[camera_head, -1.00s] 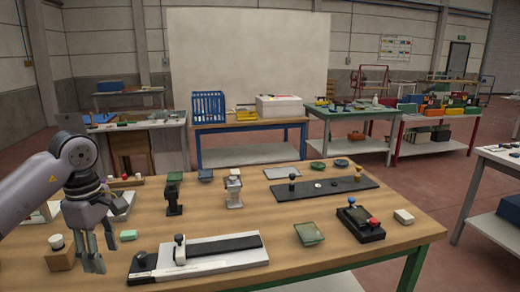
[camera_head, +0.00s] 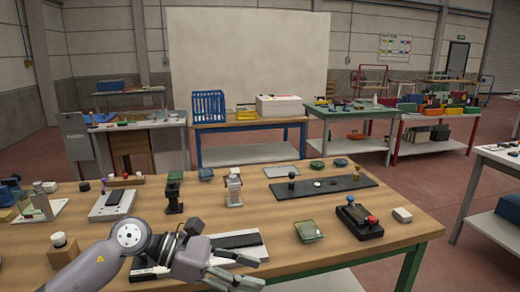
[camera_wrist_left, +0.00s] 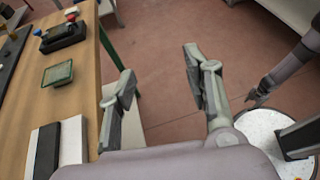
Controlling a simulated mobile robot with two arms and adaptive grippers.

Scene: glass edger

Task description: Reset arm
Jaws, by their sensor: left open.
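My left gripper (camera_head: 240,277) is low at the front edge of the wooden table in the head view, in front of the black-and-white slide fixture (camera_head: 246,241) and partly covering it. Its fingers are apart with nothing between them. In the left wrist view the left gripper (camera_wrist_left: 158,72) is open over the floor beside the table edge, and the fixture (camera_wrist_left: 60,147) lies to its left. Another arm, which looks like my right, ends in a small gripper (camera_wrist_left: 257,97) at the right of that view. Its jaws are too small to read.
The table (camera_head: 400,240) holds a green glass plate (camera_head: 309,230), a black box with red and blue knobs (camera_head: 359,221), a small white block (camera_head: 402,215), a long black rail (camera_head: 335,188) and two upright clamps behind the fixture.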

